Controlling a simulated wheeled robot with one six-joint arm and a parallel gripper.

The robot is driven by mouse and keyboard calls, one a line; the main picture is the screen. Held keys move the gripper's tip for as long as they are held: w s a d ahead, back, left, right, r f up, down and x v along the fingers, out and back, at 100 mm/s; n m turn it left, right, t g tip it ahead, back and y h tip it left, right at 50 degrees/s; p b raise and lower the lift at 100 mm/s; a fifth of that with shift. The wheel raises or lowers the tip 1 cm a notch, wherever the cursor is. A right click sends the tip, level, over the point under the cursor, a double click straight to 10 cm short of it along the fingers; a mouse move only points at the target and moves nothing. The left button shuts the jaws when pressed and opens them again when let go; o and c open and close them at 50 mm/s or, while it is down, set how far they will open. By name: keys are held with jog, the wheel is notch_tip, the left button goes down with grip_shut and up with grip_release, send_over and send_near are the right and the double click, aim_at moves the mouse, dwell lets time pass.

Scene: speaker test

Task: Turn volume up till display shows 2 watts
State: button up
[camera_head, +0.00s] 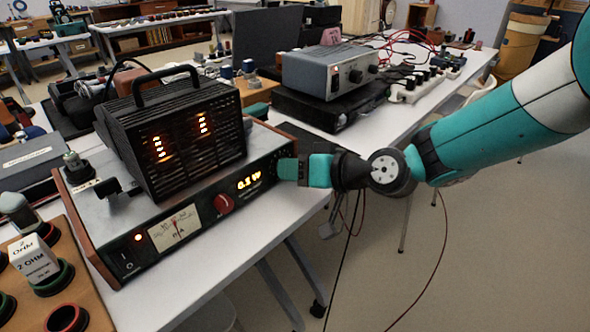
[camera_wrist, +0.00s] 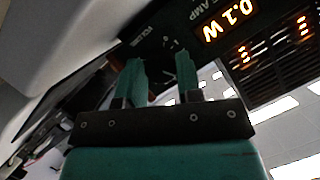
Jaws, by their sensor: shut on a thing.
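The amplifier (camera_head: 200,196) stands on the white table, with a dark front panel. Its orange display (camera_head: 249,181) reads about 0.1 W; in the wrist view the display (camera_wrist: 228,20) reads 0.1 W more clearly. My gripper (camera_head: 284,168) is at the right end of the panel, level with it. In the wrist view my gripper's two green fingers (camera_wrist: 158,70) reach the panel just by the VOLUME label (camera_wrist: 140,37). They are shut on the volume knob, which is dark and mostly hidden between them.
A red knob (camera_head: 224,203), a needle meter (camera_head: 174,227) and a power switch (camera_head: 127,265) sit left of the display. A black caged unit (camera_head: 175,135) with glowing lights stands on the amplifier. A 2 OHM box (camera_head: 35,258) is at the lower left. Free floor lies right of the table.

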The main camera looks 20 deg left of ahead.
jog(key=shift+m, duration=0.3)
dwell(0.4)
jog(key=o, duration=0.9)
jog(key=shift+o, duration=0.2)
jog(key=v, duration=1.7)
jog(key=shift+w+d, duration=0.2)
jog(key=shift+r, duration=0.15)
